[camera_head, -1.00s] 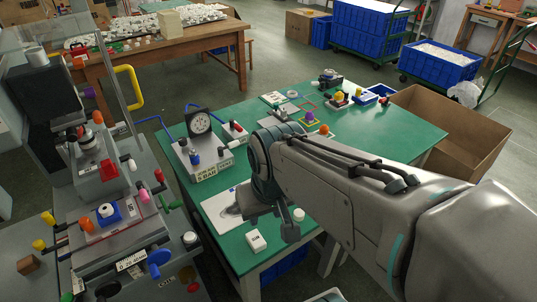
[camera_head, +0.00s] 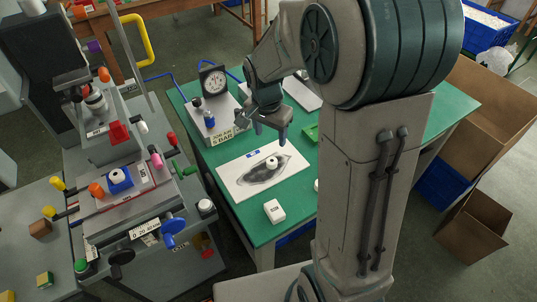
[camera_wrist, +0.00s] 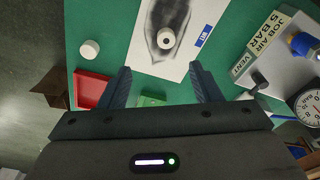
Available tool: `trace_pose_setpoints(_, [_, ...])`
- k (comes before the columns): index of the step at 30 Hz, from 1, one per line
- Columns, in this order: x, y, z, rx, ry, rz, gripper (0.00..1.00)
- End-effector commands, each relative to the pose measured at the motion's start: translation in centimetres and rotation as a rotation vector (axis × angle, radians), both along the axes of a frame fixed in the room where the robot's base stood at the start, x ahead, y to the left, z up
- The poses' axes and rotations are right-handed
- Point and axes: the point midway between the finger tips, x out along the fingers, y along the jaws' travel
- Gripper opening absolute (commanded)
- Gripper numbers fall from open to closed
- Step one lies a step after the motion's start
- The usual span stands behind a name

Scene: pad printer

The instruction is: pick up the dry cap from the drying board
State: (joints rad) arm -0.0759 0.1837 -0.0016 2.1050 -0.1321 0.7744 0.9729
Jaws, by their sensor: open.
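A white sheet-like board (camera_head: 240,178) with a dark oval patch and a small blue label lies on the green table. One white round cap (camera_head: 272,163) sits on the dark patch; it also shows in the wrist view (camera_wrist: 166,38), ahead of the fingers. My gripper (camera_head: 270,132) points down above the table, just beyond the board's far edge. A second white round piece (camera_wrist: 90,49) stands on bare green table.
A gauge box (camera_head: 212,120) stands left of my gripper. A red tray (camera_wrist: 92,88) and a green piece (camera_wrist: 152,99) lie near the fingers in the wrist view. A white block (camera_head: 274,211) sits at the near edge. The printer (camera_head: 112,150) is at left. My arm hides the table's right.

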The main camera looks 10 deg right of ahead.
Motion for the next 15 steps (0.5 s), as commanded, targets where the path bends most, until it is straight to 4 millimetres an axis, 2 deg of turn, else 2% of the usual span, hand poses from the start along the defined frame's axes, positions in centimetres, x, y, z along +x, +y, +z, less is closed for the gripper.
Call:
trace_pose_setpoints(3, [0.9,0.2,-1.2,-0.001,0.007,-0.043,0.58])
trace_pose_setpoints(8, [1.3,0.1,-3.1,-0.002,0.011,-0.060,0.58])
trace_pose_setpoints(15, [1.6,-0.3,-7.8,-0.001,0.011,-0.059,0.58])
